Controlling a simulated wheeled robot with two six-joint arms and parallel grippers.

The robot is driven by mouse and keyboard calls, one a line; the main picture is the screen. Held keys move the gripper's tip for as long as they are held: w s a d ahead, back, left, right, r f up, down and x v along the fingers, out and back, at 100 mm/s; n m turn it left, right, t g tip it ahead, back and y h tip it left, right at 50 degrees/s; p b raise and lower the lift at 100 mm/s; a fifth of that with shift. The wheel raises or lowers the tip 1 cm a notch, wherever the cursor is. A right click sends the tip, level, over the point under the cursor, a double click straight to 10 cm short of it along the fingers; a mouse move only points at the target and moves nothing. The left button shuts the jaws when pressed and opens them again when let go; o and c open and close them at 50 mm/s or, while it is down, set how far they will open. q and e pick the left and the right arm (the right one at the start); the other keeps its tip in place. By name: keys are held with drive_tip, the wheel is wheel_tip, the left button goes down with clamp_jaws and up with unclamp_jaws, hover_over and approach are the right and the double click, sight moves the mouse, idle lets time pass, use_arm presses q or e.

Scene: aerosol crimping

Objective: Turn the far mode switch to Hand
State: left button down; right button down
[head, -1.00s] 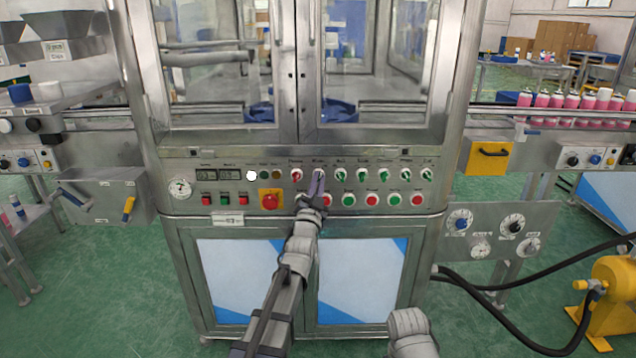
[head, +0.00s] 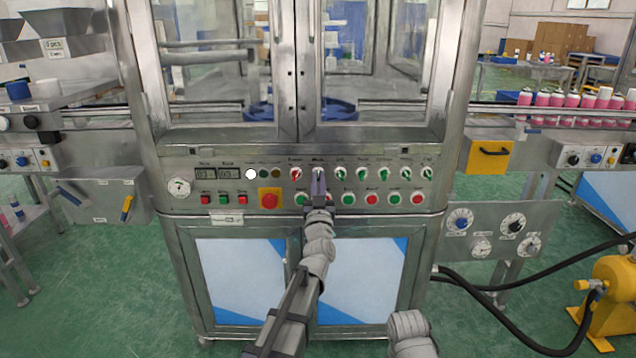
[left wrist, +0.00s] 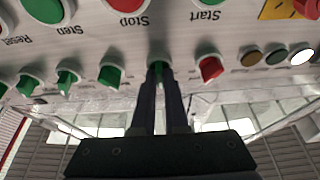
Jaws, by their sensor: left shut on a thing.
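The mode switch (left wrist: 158,66) is a small green-handled knob in the upper row of the machine's control panel, second from the left among the rotary switches. My left gripper (head: 318,178) is shut on it, with its two dark fingers (left wrist: 158,88) on either side of the handle in the left wrist view. In the head view the fingers cover most of the switch, and its exact pointing cannot be read. A red-handled switch (head: 296,174) sits just left of it. My right gripper is not in view.
More green rotary switches (head: 362,174) run to the right. A row of red and green push buttons (head: 371,199) lies below, close to my fingers. A red stop button on yellow (head: 269,199) is to the left. Glass doors (head: 368,60) stand above the panel.

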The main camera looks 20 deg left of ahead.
use_arm(q)
drive_tip(key=shift+d+r+n+g+y+p, duration=0.1)
drive_tip(key=shift+n+g+y+p, duration=0.2)
drive_tip(key=shift+n+y, duration=0.75)
drive_tip(key=shift+a+f+n+g+y+p, duration=0.1)
drive_tip(key=shift+n+g+y, duration=0.2)
drive_tip(key=shift+n, duration=1.45)
drive_tip(key=shift+d+r+n+g+y+p, duration=0.15)
drive_tip(key=shift+n+g+y, duration=0.35)
drive_tip(key=shift+n, duration=1.2)
drive_tip(key=c, duration=0.9)
unclamp_jaws()
drive_tip(key=shift+c, duration=0.2)
drive_tip(key=b+v, duration=0.2)
drive_tip(key=v, duration=0.5)
drive_tip(key=shift+s+d+f, duration=0.2)
drive_tip(key=shift+s+f, duration=0.05)
